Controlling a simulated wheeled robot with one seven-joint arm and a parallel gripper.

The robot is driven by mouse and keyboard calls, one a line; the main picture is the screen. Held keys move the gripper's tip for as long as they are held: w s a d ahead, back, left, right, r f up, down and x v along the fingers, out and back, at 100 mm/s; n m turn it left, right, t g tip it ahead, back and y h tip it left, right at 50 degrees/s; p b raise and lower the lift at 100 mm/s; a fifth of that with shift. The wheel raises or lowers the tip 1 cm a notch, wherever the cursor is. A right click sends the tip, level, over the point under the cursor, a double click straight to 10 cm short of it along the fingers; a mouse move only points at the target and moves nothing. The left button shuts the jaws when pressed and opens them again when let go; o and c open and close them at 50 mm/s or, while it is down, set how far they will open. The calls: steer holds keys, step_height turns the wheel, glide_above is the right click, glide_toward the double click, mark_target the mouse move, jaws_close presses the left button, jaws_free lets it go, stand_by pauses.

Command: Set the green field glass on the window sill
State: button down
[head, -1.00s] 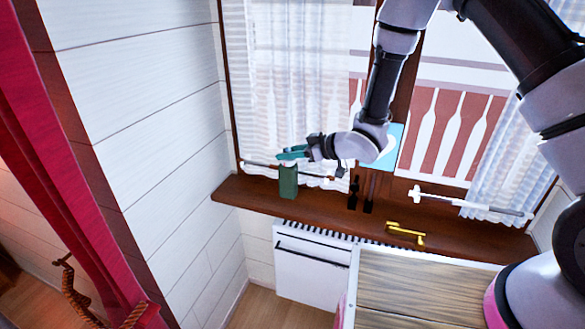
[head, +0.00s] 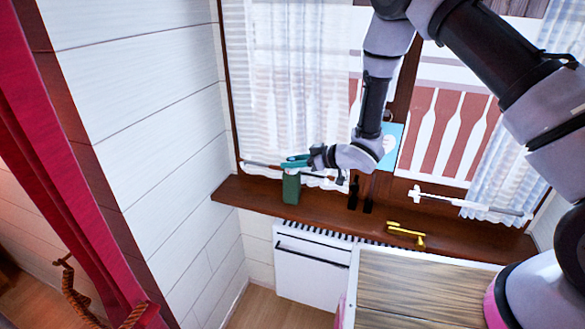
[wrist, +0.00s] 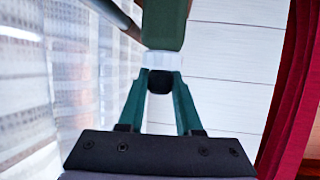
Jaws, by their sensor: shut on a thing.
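The green field glass (head: 291,190) is upright under my gripper (head: 297,162), over the left part of the brown window sill (head: 258,199). Its lower end appears at or very close to the sill top; I cannot tell if it touches. In the wrist view, the teal fingers of my gripper (wrist: 160,78) are shut on the pale and dark end of the field glass (wrist: 164,22). Its green body extends beyond the fingertips and is cut off by the top of the picture.
A yellow metal object (head: 406,233) lies on the sill to the right. A sheer curtain (head: 290,80) hangs close behind my gripper. Dark window handles (head: 353,193) stand right of the field glass. A white radiator (head: 310,268) is below. The sill's left end is bare.

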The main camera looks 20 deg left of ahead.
steer(key=shift+s+f, duration=0.1)
steer(key=shift+f, duration=0.75)
steer(key=shift+w+f, duration=0.2)
steer(key=shift+w, duration=0.1)
steer(key=shift+f, duration=0.15)
steer(key=c, duration=0.6)
jaws_free()
steer(key=shift+d+r, duration=0.1)
steer(key=shift+r, duration=0.1)
steer(key=v, duration=1.1)
steer(key=shift+s+d, duration=0.15)
steer(key=shift+d, duration=0.25)
